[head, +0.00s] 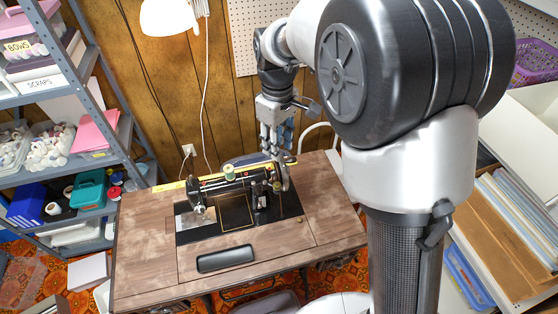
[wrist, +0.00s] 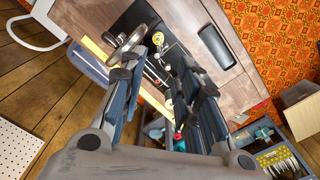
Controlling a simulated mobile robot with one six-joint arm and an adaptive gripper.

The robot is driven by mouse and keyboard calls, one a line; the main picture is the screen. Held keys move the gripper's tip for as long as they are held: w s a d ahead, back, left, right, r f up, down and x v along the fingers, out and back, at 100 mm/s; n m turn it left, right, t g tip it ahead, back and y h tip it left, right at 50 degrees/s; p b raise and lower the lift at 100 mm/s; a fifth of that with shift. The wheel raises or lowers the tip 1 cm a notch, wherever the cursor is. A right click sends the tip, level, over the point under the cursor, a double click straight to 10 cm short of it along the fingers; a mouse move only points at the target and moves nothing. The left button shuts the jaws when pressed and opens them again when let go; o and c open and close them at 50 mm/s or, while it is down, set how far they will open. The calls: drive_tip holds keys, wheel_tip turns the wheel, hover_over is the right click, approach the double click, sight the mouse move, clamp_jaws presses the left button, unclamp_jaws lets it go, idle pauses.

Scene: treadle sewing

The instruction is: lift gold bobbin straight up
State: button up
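A small round gold-yellow piece, apparently the gold bobbin (wrist: 157,38), shows in the wrist view beyond my fingertips, beside the silver handwheel (wrist: 130,43). I cannot pick it out surely in the head view. My gripper (wrist: 160,76) is open, its two dark fingers apart with nothing held between them. In the head view, my gripper (head: 276,142) hangs pointing down above the right end of the black sewing machine (head: 240,182). The machine stands on a brown wooden table (head: 147,230).
A pale green spool (head: 230,172) stands on the machine's arm. A dark oblong tray (head: 225,257) lies at the table's front. A grey shelf rack (head: 98,75) stands at the left. A white chair (head: 320,127) is behind the table. The table's left side is clear.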

drive_tip(key=b, duration=0.3)
hover_over(277, 184)
drive_tip(key=f, duration=1.1)
drive_tip(key=shift+s+d+f, duration=0.1)
drive_tip(key=shift+s+f, duration=0.1)
drive_tip(key=shift+s, duration=0.15)
drive_tip(key=shift+w+f+b, duration=0.2)
drive_tip(key=shift+f+b, duration=0.5)
drive_tip(key=shift+f, duration=0.8)
drive_tip(key=shift+w+f+b, duration=0.2)
drive_tip(key=shift+f+b, duration=0.45)
drive_tip(key=shift+f, duration=0.85)
drive_tip(key=shift+r, duration=0.1)
drive_tip(key=c, duration=0.5)
